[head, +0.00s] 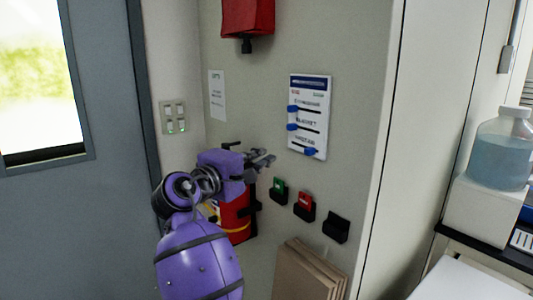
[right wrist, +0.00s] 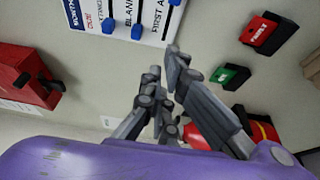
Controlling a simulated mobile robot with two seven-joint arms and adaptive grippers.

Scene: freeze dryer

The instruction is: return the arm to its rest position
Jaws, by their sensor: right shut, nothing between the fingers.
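My right arm is purple and reaches up in front of the wall in the head view. Its gripper (head: 268,158) is shut and empty, just below and left of a white wall board with blue sliders (head: 309,118). In the right wrist view the gripper (right wrist: 165,60) has its grey fingers together, pointing toward the lower edge of the same board (right wrist: 122,20). I cannot tell whether the fingertips touch the wall. My left gripper is not in either view.
A red fire extinguisher (head: 236,222) stands behind my right arm. Small holders, one green (head: 279,190), one red (head: 304,206) and one black (head: 336,228), are on the wall. A red box (head: 248,16) hangs above. Flat brown boards (head: 308,272) lean below. A bottle (head: 501,150) stands at right.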

